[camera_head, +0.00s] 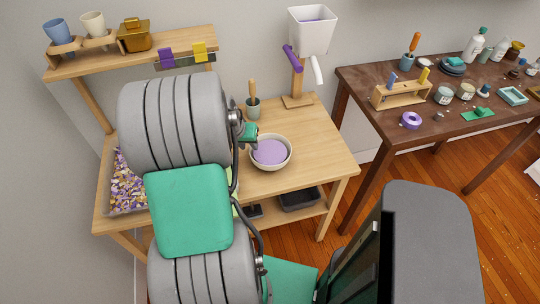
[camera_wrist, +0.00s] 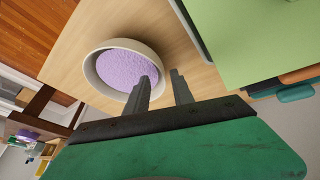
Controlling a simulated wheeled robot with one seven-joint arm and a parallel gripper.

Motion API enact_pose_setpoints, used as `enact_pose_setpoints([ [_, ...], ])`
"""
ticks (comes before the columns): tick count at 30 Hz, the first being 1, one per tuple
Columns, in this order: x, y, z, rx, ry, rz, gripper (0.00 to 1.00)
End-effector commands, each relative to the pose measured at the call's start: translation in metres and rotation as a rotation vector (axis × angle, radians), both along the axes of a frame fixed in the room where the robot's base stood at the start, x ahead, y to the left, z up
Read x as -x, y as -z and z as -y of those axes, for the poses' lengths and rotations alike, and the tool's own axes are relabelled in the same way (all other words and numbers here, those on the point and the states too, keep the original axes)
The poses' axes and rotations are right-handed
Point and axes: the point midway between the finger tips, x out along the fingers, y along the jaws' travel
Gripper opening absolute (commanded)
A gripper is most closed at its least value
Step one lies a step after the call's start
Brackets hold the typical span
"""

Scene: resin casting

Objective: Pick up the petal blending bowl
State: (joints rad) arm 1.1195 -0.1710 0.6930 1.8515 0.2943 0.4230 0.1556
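The petal blending bowl (camera_head: 289,161) is round and cream-coloured with purple material inside. It stands upright on the light wooden table, right of my arm in the head view. It also shows in the wrist view (camera_wrist: 89,73), left of and beyond my fingers. I cannot tell whether the fingers touch the bowl.
A cup with a wooden-handled tool (camera_head: 253,107) stands behind the bowl. A white hopper on a stand (camera_head: 312,32) rises at the back. A petal-filled tray (camera_head: 109,206) is at left, partly behind my arm. Table right of the bowl is clear. A dark cluttered table (camera_head: 385,135) stands at right.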

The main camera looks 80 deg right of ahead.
Motion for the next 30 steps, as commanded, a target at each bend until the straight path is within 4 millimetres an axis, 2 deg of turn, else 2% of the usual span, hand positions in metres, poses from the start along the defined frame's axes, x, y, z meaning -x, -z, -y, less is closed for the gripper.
enact_pose_setpoints([
  [6,0.005,0.033,0.015,-0.003,0.0,-0.001,0.29],
  [14,0.005,0.037,0.017,0.0,-0.003,0.001,0.29],
  [24,0.005,0.037,0.017,-0.001,-0.003,0.001,0.01],
  [30,0.004,0.037,0.017,-0.001,-0.003,0.001,0.0],
])
